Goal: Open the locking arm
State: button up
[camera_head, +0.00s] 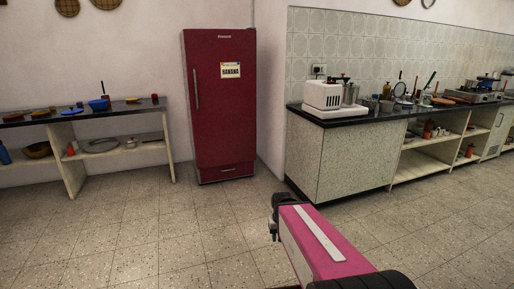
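A white box-shaped appliance (322,96) stands on the dark countertop at the near left end of the counter. A steel tumbler-like container (350,94) stands at its right side, with small dark and red parts above it. Which of these parts is a locking arm is too small to tell. My gripper (273,222) is dark and is at the end of my pink and white arm, low in the middle of the view. It is over the floor, well apart from the counter and the appliance. Whether its fingers are open or shut does not show.
The tiled floor (150,240) is clear in front of the counter (340,162). A red fridge (222,120) stands shut against the back wall. A dark-topped shelf table (90,112) with bowls and utensils is at left. A stove (468,95) is farther right.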

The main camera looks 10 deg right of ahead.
aim_at(346, 79)
jog(key=i+j+z, duration=0.1)
jog(key=i+z, duration=0.35)
jog(key=i+j+z, duration=0.25)
jog(key=z, duration=0.2)
jog(key=i+j+z, duration=0.15)
jog(key=j, duration=0.25)
jog(key=i+j+z, duration=0.1)
jog(key=j, duration=0.3)
jog(key=i+j+z, duration=0.15)
jog(key=j, duration=0.25)
jog(key=j+z, duration=0.25)
jog(key=j, duration=0.65)
